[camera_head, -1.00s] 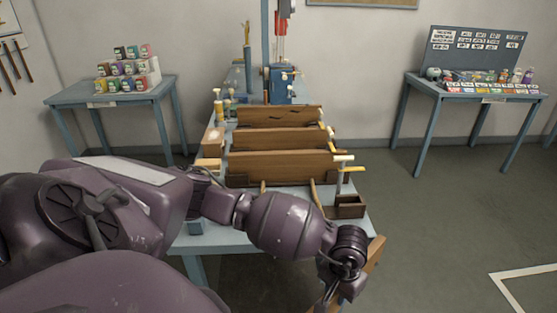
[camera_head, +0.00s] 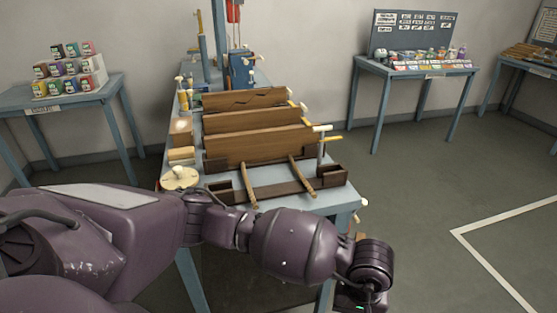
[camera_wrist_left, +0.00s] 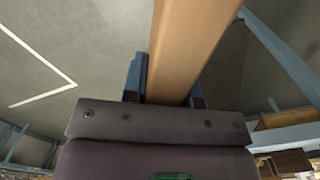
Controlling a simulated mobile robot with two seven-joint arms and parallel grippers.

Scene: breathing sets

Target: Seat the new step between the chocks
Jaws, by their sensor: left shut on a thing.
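My left gripper (camera_wrist_left: 166,88) is shut on a long, light wooden board (camera_wrist_left: 190,40), seemingly the new step. In the left wrist view the board runs up and away between the two fingers, over the floor. In the head view my left arm reaches across in front of the bench to the right, and the gripper's fingers are out of the picture. Two dark wooden blocks, which look like the chocks, sit near the bench's front edge, one at left (camera_head: 221,190) and one at right (camera_head: 329,175). Two curved wooden strips (camera_head: 249,185) lean between them. My right gripper is not in view.
Upright brown boards (camera_head: 260,145) stand in a row on the blue bench (camera_head: 346,194) behind the blocks. A pale round disc (camera_head: 180,178) lies at the bench's left front. Side tables stand at left (camera_head: 85,92) and right (camera_head: 415,68). The floor right of the bench is clear.

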